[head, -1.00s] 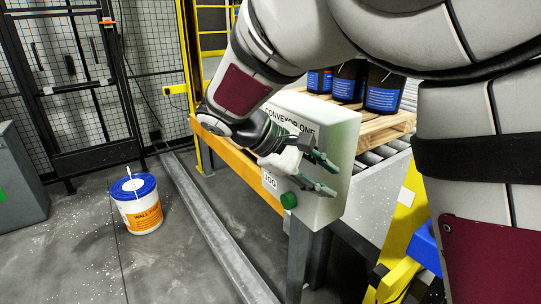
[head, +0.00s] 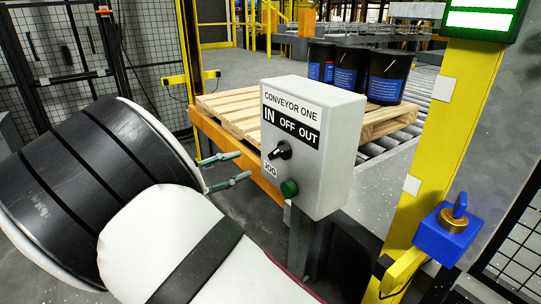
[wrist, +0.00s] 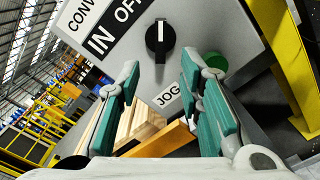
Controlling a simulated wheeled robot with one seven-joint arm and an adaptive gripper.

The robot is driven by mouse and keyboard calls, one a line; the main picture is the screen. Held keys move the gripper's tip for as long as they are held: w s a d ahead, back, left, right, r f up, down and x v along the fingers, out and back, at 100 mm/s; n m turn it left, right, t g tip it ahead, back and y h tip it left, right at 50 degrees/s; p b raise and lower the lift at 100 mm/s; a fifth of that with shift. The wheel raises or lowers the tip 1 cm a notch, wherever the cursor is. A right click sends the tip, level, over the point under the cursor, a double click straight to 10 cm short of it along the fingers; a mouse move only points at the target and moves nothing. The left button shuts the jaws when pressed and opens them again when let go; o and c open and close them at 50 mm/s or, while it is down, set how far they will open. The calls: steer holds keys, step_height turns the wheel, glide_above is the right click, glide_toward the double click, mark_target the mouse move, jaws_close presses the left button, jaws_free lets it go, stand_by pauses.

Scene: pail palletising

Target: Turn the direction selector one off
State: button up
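The direction selector (head: 280,151) is a black knob on the grey CONVEYOR ONE box (head: 338,150), below the IN OFF OUT label (head: 291,126). It also shows in the wrist view (wrist: 160,42). Its white mark appears turned to the OUT side, away from upright. My gripper (head: 238,166) is open and empty, left of the box face in the head view. In the wrist view my gripper's fingers (wrist: 160,80) are apart, with the knob just beyond the gap between them. I see no contact.
A green button (head: 289,188) and a JOG label (head: 270,168) sit under the knob. Behind the box, a wooden pallet (head: 232,106) carries several dark pails (head: 384,77). A yellow post (head: 425,130) with a blue switch box (head: 447,235) stands at the right.

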mark_target(273, 154)
steer(key=x, duration=1)
steer(key=shift+w+d, duration=0.15)
jaws_close()
